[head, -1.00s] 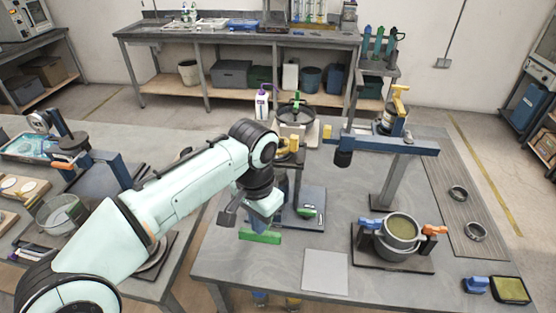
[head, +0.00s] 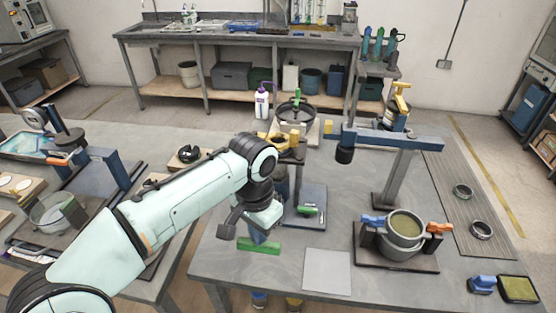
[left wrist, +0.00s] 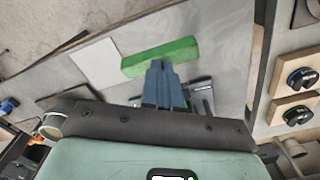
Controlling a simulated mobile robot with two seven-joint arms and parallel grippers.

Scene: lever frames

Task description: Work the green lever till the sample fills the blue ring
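The green lever shows as a green bar (head: 259,247) near the front left edge of the middle table, and across the left wrist view (left wrist: 160,57). My left gripper (head: 258,236) comes down on it from above. Its blue fingers (left wrist: 160,68) are together, with their tips at the bar's near edge. They look in contact with it, but not closed around it. A small green piece (head: 308,211) lies on the grey plate behind. I cannot make out the sample or a blue ring for certain. My right gripper is not in view.
A flat pale plate (head: 327,271) lies right of the lever. A pot with orange and blue clamps (head: 403,230) stands farther right. Two dark knobs on wooden blocks (left wrist: 302,78) show in the left wrist view. A yellow-topped stand (head: 281,142) rises behind my arm.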

